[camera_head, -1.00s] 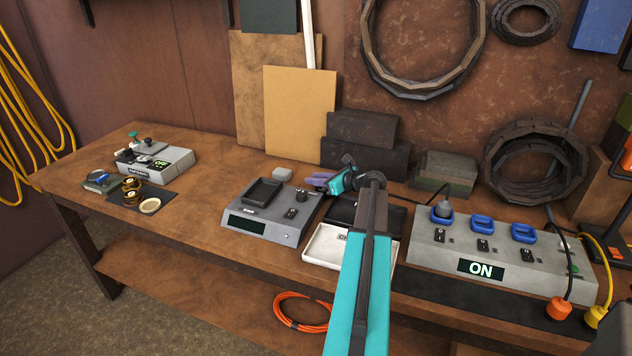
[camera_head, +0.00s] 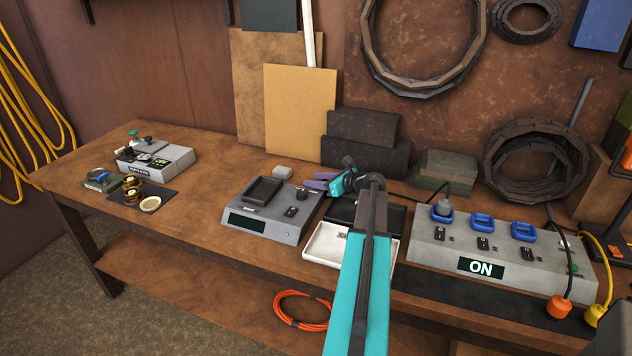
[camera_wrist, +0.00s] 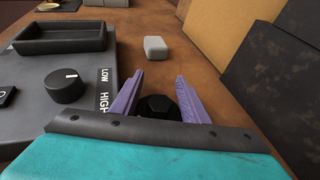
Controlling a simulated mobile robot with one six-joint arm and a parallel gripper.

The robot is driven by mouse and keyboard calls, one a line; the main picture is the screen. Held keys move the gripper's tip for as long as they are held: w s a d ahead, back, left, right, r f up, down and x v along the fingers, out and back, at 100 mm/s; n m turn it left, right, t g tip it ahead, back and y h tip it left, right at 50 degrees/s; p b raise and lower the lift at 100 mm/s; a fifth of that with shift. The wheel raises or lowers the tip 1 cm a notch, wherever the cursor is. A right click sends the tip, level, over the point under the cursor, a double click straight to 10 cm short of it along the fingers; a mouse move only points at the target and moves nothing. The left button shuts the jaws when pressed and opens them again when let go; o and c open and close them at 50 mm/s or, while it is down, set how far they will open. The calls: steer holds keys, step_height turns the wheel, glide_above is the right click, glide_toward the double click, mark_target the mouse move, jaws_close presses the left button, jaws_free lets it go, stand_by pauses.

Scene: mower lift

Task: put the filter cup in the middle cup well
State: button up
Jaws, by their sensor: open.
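My gripper (camera_head: 318,181) is open and empty, behind the grey scale-like unit (camera_head: 262,228). Its two purple fingers (camera_wrist: 160,92) point away in the wrist view. A dark rounded piece shows between their bases; I cannot tell whether it is part of my gripper. Small brass ring-shaped or cup-shaped pieces (camera_head: 131,187) and a cream round piece (camera_head: 150,204) sit on a dark mat (camera_head: 160,193) at the left of the bench. They are too small to tell which is the filter cup. I cannot make out the middle cup well for certain.
A small grey block (camera_wrist: 155,48) lies beyond my fingertips, and the unit's knob (camera_wrist: 64,86) is at left. A white tray (camera_head: 322,255), dark boxes (camera_head: 365,160) and a socket panel (camera_head: 500,245) surround my arm. The bench between mat and unit is clear.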

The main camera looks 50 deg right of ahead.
steer(key=shift+r, duration=0.15)
steer(key=b+v, duration=0.2)
steer(key=v, duration=1)
stand_by(0.5)
